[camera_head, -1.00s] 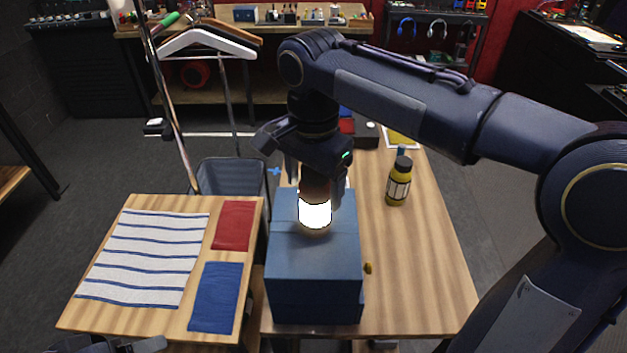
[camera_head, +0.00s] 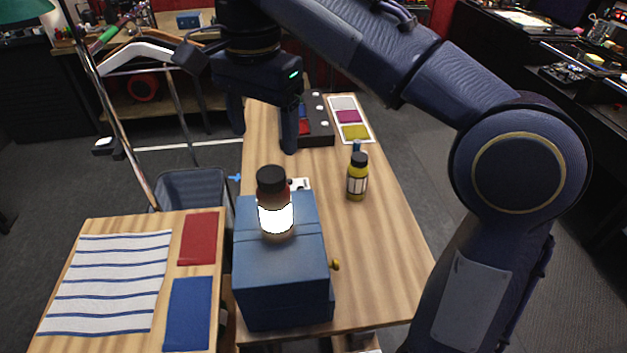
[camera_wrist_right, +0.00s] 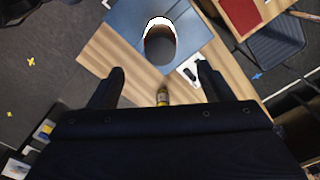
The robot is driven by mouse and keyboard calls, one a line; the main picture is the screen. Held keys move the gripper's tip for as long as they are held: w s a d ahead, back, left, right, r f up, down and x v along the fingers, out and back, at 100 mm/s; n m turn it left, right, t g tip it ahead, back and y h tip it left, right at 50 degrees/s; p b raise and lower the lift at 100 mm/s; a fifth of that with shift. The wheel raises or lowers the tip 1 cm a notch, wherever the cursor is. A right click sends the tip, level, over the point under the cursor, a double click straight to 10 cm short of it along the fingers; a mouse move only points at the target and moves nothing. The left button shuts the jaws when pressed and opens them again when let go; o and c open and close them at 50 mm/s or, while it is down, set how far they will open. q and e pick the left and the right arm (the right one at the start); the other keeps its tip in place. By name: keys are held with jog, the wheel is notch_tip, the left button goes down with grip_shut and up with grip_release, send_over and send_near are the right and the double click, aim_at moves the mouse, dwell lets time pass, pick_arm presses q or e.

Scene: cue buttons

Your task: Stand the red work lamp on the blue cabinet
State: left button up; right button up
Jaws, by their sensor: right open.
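The work lamp (camera_head: 272,190) has a dark cap, a reddish-brown body and a glowing white band. It stands upright on top of the blue cabinet (camera_head: 283,285), toward its back part. The lamp also shows in the right wrist view (camera_wrist_right: 160,48), on the cabinet top (camera_wrist_right: 122,18). My right gripper (camera_head: 263,132) is open and empty, above and behind the lamp in the head view and apart from it. Its two spread fingers (camera_wrist_right: 160,73) show in the right wrist view with nothing between them. My left gripper is out of view.
A yellow bottle (camera_head: 357,178) stands right of the cabinet on the wooden table (camera_head: 385,250). Behind it are a dark button box (camera_head: 319,130) and a colour card (camera_head: 350,118). A side table with a striped cloth (camera_head: 105,280) is at left, near a bin (camera_head: 190,190).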

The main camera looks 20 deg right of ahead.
jog(key=s+d+f+n+t+y, duration=0.25)
jog(key=s+d+f+n, duration=0.35)
jog(key=s+d+f, duration=0.35)
jog(key=s+f+n+t, duration=0.1)
jog(key=s+f, duration=0.2)
jog(key=f, duration=0.3)
jog(key=s+f+n+t+y, duration=0.1)
jog(key=s+f+n+t, duration=0.1)
jog(key=s+f, duration=0.2)
notch_tip(320, 180, down, 3)
jog(key=shift+s+a+r, duration=0.15)
jog(key=shift+s+r, duration=0.05)
jog(key=shift+s, duration=0.05)
